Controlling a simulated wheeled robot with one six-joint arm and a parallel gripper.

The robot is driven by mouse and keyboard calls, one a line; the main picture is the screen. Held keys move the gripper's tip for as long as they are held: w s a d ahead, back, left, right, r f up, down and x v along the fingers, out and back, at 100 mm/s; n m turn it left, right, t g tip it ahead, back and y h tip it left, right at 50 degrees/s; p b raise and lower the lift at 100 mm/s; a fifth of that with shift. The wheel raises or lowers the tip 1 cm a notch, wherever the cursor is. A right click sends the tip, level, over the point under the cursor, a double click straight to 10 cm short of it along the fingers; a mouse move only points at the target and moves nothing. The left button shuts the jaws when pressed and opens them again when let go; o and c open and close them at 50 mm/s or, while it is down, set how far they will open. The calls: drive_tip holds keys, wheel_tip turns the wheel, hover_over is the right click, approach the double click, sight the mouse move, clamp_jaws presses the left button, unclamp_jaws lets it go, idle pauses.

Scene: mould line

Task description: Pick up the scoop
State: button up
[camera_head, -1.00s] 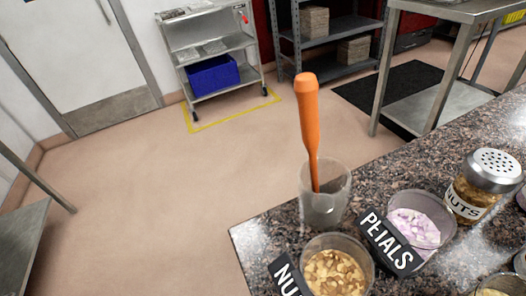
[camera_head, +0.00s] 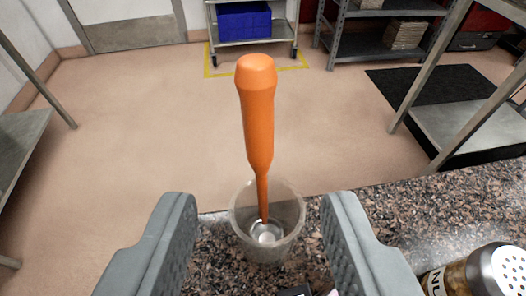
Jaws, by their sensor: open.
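The scoop (camera_head: 257,120) has a thick orange handle and stands nearly upright in a clear cup (camera_head: 290,212). Its round metal end shows at the bottom of the cup. The cup stands near the edge of a speckled stone counter (camera_head: 215,262). My gripper (camera_head: 258,208) is open, with one grey finger on each side of the cup in the picture. Nothing is held between the fingers, and I see no contact with the scoop or the cup. How far the fingertips are from the cup in depth is hard to tell.
A nuts shaker (camera_head: 490,272) with a metal lid stands at the lower right of the counter. A small part of a black label shows below the cup. Beyond the counter edge is open floor (camera_head: 150,130), with a metal table (camera_head: 465,125) at the right.

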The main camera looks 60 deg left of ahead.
sight(258, 146)
drive_tip(key=x, duration=1)
drive_tip(key=shift+w+a, duration=0.1)
drive_tip(key=shift+a, duration=0.05)
drive_tip(key=shift+w+a+f, duration=0.2)
drive_tip(key=shift+a+f, duration=0.05)
drive_tip(key=shift+f, duration=0.1)
drive_tip(key=shift+c, duration=0.2)
drive_tip(key=shift+a, duration=0.1)
drive_tip(key=c, duration=0.3)
clamp_jaws()
